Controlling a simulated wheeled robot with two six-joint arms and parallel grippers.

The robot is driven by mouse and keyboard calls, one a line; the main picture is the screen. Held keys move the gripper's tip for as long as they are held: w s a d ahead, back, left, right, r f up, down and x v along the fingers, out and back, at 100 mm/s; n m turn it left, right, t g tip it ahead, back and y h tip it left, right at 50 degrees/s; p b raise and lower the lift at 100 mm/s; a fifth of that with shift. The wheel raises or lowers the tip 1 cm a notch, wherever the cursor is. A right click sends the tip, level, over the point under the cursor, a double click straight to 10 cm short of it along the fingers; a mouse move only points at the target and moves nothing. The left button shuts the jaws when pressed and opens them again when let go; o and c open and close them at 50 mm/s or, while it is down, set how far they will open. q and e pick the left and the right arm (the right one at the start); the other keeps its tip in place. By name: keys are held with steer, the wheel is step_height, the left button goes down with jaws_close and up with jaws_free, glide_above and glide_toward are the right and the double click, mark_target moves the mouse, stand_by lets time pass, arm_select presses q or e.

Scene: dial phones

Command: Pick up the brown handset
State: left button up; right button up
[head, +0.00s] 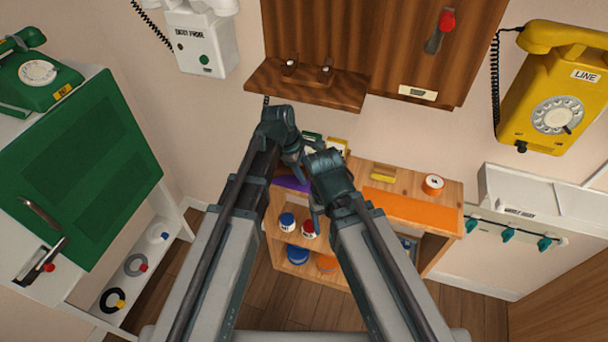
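The brown wooden wall phone (390,50) hangs at the top centre. A brown wooden ledge (300,88) with two small dark cradle prongs juts from its lower left. No handset rests on the prongs, and I cannot make out a brown handset in this view. A dark cord end hangs just under the ledge. My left gripper (291,152) is below the ledge, over the low wooden shelf unit. My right gripper (316,200) is close beside it, lower and to the right. The fingers of both are small and partly hidden by wrist links, so their opening is unclear.
A green phone (38,72) stands on a cabinet with a green door (85,170) at left. A white phone (203,40) and a yellow phone (555,90) hang on the wall. The wooden shelf unit (450,195) holds jars. A red-knobbed lever (440,30) is on the brown panel.

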arm_select(q)
jaws_close()
stand_by(0.3)
